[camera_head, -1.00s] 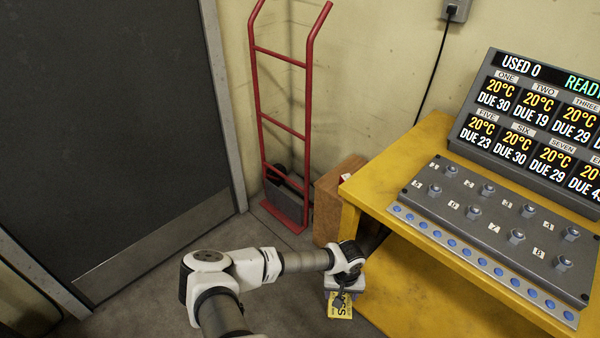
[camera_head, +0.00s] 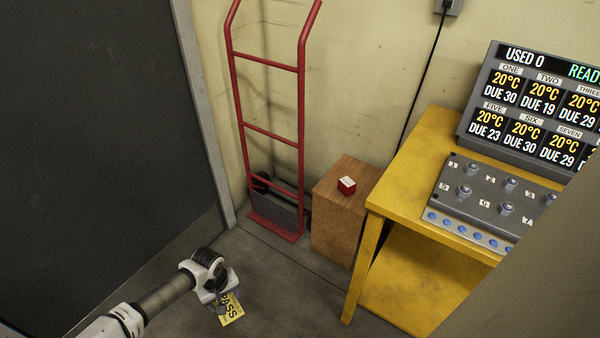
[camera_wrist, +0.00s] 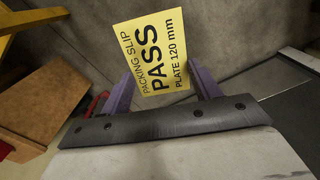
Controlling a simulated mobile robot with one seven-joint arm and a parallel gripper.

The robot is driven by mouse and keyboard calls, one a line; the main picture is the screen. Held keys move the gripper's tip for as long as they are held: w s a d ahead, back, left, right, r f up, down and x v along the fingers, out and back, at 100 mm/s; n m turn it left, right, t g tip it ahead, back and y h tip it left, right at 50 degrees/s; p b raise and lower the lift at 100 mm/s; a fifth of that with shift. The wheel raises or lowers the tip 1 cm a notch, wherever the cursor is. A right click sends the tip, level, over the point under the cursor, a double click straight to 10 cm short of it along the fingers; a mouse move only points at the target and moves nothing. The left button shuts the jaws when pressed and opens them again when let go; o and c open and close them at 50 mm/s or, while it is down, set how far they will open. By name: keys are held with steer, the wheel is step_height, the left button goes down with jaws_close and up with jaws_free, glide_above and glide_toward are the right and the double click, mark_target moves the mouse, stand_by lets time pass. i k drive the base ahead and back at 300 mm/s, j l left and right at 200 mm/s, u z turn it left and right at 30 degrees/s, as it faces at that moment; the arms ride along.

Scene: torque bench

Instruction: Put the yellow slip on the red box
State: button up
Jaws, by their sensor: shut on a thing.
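The yellow slip (camera_head: 232,309) is held low over the floor, at the bottom of the head view. In the wrist view the slip (camera_wrist: 160,48) faces the camera and reads "PACKING SLIP PASS PLATE 120 mm". My gripper (camera_head: 219,295) is shut on the slip; its purple fingers (camera_wrist: 163,86) stand at either side of the slip's lower part. The small red box (camera_head: 347,188), with a whitish top, sits on a brown wooden crate (camera_head: 336,236) to the right of and beyond my gripper. The gripper is well apart from it.
A red hand truck (camera_head: 272,131) leans on the wall left of the crate. A yellow bench (camera_head: 415,185) with a grey button panel and a display (camera_head: 535,105) stands at the right. A dark door is at the left. Floor between gripper and crate is clear.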

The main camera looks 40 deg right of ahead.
mark_target(348, 181)
steer(key=i+j+z, duration=0.2)
steer(key=i, duration=0.2)
steer(key=i+j+z, duration=0.25)
steer(key=i, duration=0.15)
steer(key=i+j+z, duration=0.15)
steer(key=z, duration=0.3)
steer(key=i+j+z, duration=0.2)
steer(key=z, duration=0.3)
steer(key=i+j+z, duration=0.25)
steer(key=z, duration=0.2)
steer(key=i+j+z, duration=0.1)
steer(key=j+z, duration=0.35)
